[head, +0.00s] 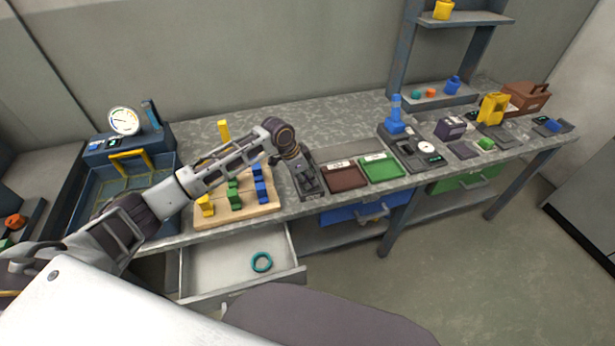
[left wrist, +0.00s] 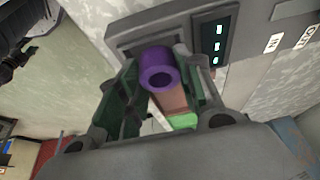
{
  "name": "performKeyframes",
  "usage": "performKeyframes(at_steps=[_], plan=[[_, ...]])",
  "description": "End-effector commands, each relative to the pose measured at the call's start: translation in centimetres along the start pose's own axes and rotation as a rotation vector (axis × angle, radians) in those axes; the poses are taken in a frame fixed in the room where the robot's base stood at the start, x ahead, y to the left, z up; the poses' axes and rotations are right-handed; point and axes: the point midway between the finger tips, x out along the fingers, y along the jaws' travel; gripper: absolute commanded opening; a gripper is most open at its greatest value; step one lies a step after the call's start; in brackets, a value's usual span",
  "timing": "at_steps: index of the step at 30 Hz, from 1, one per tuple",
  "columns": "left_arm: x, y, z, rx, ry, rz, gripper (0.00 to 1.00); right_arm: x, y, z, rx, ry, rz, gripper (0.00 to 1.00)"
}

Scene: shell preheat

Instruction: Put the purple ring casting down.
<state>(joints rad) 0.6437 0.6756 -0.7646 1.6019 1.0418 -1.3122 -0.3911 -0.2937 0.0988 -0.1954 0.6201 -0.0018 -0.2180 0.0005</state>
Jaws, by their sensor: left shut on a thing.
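The purple ring casting (left wrist: 158,72) is held between the fingers of my left gripper (left wrist: 155,95) in the left wrist view, with its hole facing the camera. Behind it is a dark grey panel or device (left wrist: 215,40) with a small lit display. I cannot tell whether the ring touches it. In the head view my left gripper (head: 308,180) reaches down beside the brown tray (head: 344,176), and the ring is hidden there. My right gripper is not in view.
A wooden board (head: 238,215) with yellow, green and blue pieces lies left of the gripper. A green tray (head: 382,167) sits right of the brown one. Below, an open drawer (head: 215,265) holds a teal ring (head: 262,262). A gauge machine (head: 123,122) stands at the left.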

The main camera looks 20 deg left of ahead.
Motion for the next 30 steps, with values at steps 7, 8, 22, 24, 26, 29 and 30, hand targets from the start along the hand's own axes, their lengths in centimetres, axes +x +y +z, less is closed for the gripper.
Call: performKeyframes(at_steps=[7, 8, 22, 24, 26, 29, 30], plan=[[0.1, 0.0, 0.1, 0.0, 0.0, 0.0, 0.55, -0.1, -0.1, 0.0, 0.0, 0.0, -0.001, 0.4], [0.1, 0.0, 0.1, 0.0, 0.0, 0.0, 0.57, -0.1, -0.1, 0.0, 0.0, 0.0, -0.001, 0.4], [-0.3, 0.0, 0.0, 0.0, -0.001, 0.0, 0.57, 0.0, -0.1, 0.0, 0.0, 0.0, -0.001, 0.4], [-0.7, -0.1, 0.0, 0.0, 0.0, 0.0, 0.57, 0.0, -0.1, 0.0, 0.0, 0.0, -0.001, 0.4], [-1.3, -0.1, 0.0, 0.0, 0.001, 0.0, 0.57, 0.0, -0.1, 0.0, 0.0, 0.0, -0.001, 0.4], [-2.3, -0.1, 0.0, 0.0, 0.0, -0.001, 0.57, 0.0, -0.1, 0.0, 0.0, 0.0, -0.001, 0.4], [-2.9, 0.0, 0.0, 0.0, 0.0, -0.001, 0.57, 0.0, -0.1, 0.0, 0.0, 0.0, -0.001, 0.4]])
